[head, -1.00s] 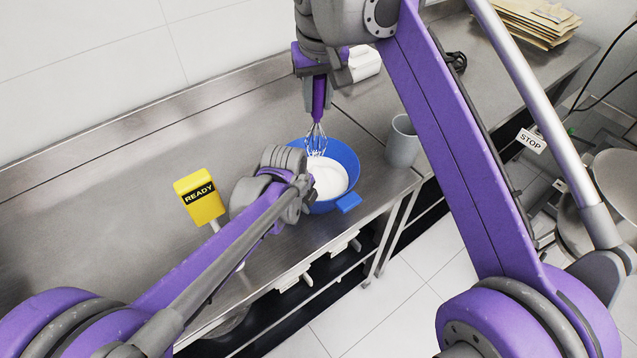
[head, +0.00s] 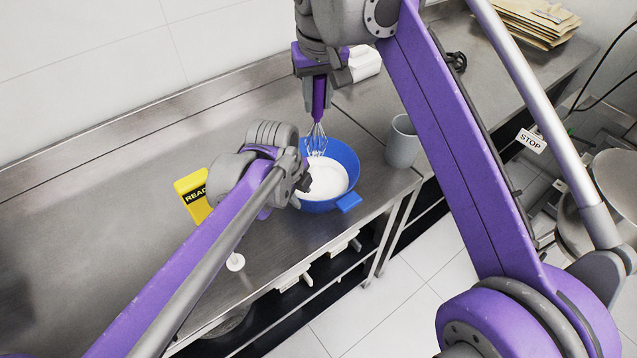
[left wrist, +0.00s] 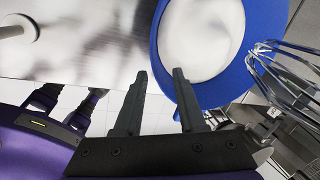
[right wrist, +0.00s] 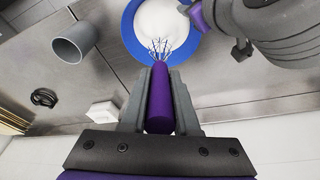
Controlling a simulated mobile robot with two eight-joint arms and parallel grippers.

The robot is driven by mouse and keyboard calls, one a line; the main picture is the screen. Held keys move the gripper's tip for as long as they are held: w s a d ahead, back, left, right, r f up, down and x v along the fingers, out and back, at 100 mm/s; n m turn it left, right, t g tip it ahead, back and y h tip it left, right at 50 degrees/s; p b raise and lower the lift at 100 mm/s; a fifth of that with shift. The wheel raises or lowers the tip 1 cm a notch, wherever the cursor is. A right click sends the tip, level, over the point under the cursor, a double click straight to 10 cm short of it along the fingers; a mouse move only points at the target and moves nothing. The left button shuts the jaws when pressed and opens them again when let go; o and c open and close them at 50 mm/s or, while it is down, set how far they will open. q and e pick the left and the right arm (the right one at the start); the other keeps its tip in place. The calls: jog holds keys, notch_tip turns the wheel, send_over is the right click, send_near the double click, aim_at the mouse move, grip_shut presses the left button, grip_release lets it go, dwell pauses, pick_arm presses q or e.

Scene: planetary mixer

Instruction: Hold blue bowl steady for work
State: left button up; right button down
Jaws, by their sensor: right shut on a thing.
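The blue bowl (head: 345,150) holds white powder or cream and stands on the steel counter, with a blue tab handle on its front right. It also shows in the left wrist view (left wrist: 228,92) and right wrist view (right wrist: 130,32). My left gripper (head: 303,182) is at the bowl's left side; its fingers (left wrist: 159,72) are spread apart near the rim. I cannot tell whether they touch it. My right gripper (right wrist: 159,80) is shut on the purple handle of a whisk (head: 317,138), whose wires reach down into the bowl near its back left.
A grey cup (head: 402,142) stands right of the bowl. A yellow READY sign (head: 191,196) stands left, partly behind my left arm. The counter's front edge is close to the bowl. The left of the counter is clear.

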jog(key=shift+r, duration=0.25)
notch_tip(320, 180, up, 4)
jog(key=p, duration=0.2)
jog(key=shift+w+r+p, duration=0.1)
jog(key=shift+p, duration=0.3)
jog(key=shift+r, duration=0.7)
pick_arm(q)
notch_tip(320, 180, up, 10)
jog(key=w, duration=0.1)
jog(key=shift+a+f+t, duration=0.2)
jog(key=shift+a+t, duration=0.1)
jog(key=shift+a, duration=0.05)
pick_arm(e)
jog(key=shift+f, duration=0.1)
